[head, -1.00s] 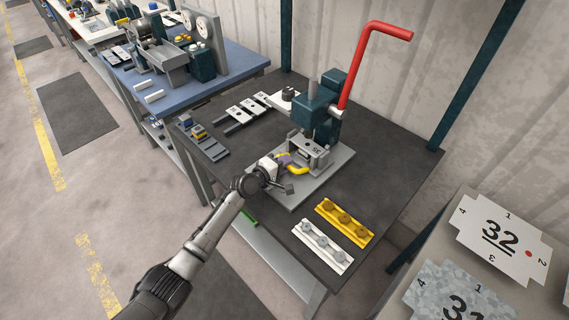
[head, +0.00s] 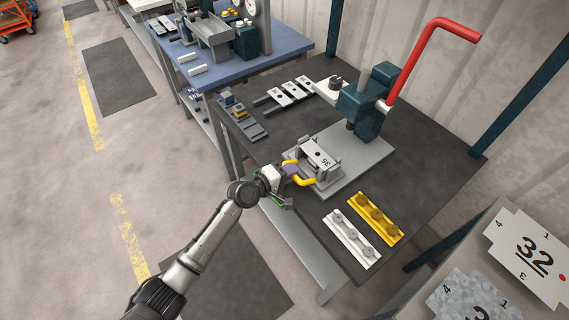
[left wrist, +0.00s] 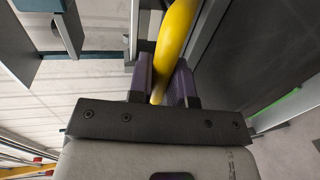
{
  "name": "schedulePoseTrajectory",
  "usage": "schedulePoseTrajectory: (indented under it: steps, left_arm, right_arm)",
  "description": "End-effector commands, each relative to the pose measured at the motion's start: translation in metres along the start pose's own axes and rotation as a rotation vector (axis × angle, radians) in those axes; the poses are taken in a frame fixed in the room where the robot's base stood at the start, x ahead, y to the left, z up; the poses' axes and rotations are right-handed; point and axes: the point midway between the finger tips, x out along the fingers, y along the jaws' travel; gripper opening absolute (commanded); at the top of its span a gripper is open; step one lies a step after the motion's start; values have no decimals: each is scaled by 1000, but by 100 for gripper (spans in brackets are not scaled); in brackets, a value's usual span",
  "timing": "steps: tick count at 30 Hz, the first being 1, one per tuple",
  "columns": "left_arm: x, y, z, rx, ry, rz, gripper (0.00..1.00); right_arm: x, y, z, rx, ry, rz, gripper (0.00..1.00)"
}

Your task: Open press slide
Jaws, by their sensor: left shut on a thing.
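The press stands on the dark table, with a dark teal body (head: 367,103), a long red lever (head: 430,60) raised to the upper right and a grey base plate (head: 362,160). Its slide (head: 319,158) is a grey block marked 35, sitting at the base's front left, clear of the press body. A yellow handle (head: 304,181) sticks out of the slide's front. My left gripper (head: 289,172) is shut on this handle; the left wrist view shows the yellow bar (left wrist: 173,45) between the purple finger pads (left wrist: 161,82). My right gripper is out of view.
A white rail (head: 352,239) and a yellow rail (head: 376,218) with round knobs lie right of the slide. Grey flat parts (head: 287,92) and small blocks (head: 240,115) lie at the table's back left. A blue bench (head: 278,45) stands behind.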

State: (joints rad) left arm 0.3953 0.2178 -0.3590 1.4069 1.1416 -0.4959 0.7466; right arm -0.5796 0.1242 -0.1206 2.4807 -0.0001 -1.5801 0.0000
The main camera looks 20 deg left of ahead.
Motion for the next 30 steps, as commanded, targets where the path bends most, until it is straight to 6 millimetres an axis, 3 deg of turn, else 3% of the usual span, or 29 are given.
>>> schedulePoseTrajectory:
  steps: [7, 8, 15, 24, 30]
  left_arm:
    - [-1, 2, -1, 0, 1, 3, 0]
    - [-1, 2, -1, 0, 1, 3, 21]
    - [-1, 2, -1, 0, 1, 2, 44]
    - [-4, 1, -1, 0, 1, 1, 44]
    - [-30, 2, -1, 1, 2, 0, 44]
  right_arm:
    - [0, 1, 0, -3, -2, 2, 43]
    - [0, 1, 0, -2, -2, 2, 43]
    - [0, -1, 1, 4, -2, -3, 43]
    - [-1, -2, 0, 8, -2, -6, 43]
    - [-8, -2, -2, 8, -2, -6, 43]
